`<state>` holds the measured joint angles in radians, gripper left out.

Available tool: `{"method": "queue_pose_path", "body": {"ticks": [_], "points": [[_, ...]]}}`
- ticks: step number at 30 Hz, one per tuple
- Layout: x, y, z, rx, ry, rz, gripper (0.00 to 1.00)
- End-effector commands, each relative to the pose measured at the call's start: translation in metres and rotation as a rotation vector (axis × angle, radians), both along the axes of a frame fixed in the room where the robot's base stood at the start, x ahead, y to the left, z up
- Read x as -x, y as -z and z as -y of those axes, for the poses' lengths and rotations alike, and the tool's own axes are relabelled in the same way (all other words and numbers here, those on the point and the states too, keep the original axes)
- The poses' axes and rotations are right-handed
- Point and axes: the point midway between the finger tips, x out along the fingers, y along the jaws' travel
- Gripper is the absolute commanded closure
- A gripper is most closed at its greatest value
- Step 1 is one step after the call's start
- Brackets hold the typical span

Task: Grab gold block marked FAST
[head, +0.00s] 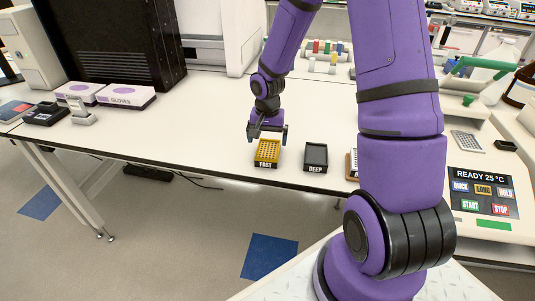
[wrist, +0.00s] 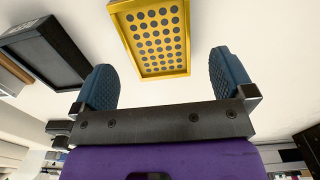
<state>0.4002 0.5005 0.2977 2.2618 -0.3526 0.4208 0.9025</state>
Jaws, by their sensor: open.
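The gold block (head: 267,148) marked FAST sits on the white bench near its front edge. It has a grid of wells on top and a dark front label. It also shows in the wrist view (wrist: 186,68), beyond and between my fingers. My gripper (head: 268,130) is just behind and above the block in the head view. In the wrist view my gripper (wrist: 168,78) has its two blue-grey fingers spread wide with nothing between them. The fingers do not appear to touch the block.
A dark block (head: 316,155) marked DEEP stands to the right of the gold block, with a gap between; it also shows in the wrist view (wrist: 48,55). A control panel (head: 482,194) reading READY 25 °C is at the right. Glove boxes (head: 126,97) lie at the left. The bench left of the gold block is clear.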

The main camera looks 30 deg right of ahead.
Motion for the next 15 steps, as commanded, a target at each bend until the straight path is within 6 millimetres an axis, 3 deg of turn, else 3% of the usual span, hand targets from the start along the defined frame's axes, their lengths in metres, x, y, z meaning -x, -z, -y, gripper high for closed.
{"method": "queue_pose_path", "body": {"ticks": [9, 15], "points": [[0.002, 0.04, 0.0, -0.001, 0.0, -0.002, 0.0], [0.002, 0.049, 0.001, -0.001, 0.0, -0.001, 0.0]]}}
